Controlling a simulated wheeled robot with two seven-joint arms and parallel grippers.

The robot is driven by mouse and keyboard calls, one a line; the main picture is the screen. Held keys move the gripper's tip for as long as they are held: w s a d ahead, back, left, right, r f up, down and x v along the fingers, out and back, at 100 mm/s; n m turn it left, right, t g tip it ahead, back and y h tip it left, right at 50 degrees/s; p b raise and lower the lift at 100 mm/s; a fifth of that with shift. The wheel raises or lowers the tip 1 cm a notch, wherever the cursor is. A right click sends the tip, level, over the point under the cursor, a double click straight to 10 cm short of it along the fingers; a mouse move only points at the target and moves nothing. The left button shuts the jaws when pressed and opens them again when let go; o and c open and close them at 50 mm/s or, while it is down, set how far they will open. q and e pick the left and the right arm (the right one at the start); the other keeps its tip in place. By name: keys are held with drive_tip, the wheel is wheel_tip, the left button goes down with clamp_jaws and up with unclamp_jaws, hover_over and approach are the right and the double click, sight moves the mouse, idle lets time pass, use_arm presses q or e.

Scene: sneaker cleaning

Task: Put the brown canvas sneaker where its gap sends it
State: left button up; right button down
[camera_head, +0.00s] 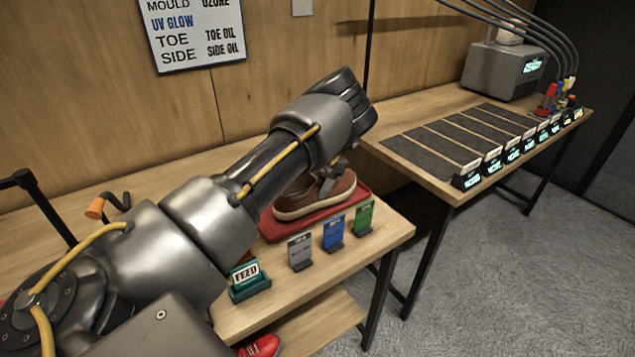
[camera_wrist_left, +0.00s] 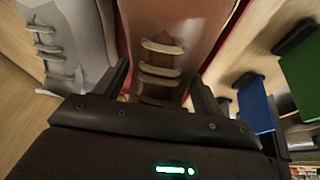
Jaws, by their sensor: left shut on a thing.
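The brown sneaker (camera_head: 322,196), with a pale sole, sits at the red tray (camera_head: 272,232) on the near table. My left gripper (camera_head: 330,180) reaches down onto its top from the left, mostly hidden behind my forearm. In the left wrist view the brown sneaker (camera_wrist_left: 180,35) shows its pale laces between the two dark fingers of my left gripper (camera_wrist_left: 162,92), which is shut on it. I cannot tell whether the sole touches the tray. The sneaker's gap cannot be made out. My right gripper is not in view.
Grey (camera_head: 300,252), blue (camera_head: 333,234) and green (camera_head: 364,217) cards and a FEED sign (camera_head: 246,275) stand along the near edge. A grey shoe (camera_wrist_left: 68,40) is beside the brown one. The right table (camera_head: 455,195) holds dark mats (camera_head: 430,150), small displays and a grey machine (camera_head: 503,70).

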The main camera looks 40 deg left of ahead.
use_arm(q)
drive_tip(key=shift+f, duration=0.5)
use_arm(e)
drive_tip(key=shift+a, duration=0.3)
use_arm(q)
drive_tip(key=o, duration=1.4)
drive_tip(key=shift+c, duration=0.2)
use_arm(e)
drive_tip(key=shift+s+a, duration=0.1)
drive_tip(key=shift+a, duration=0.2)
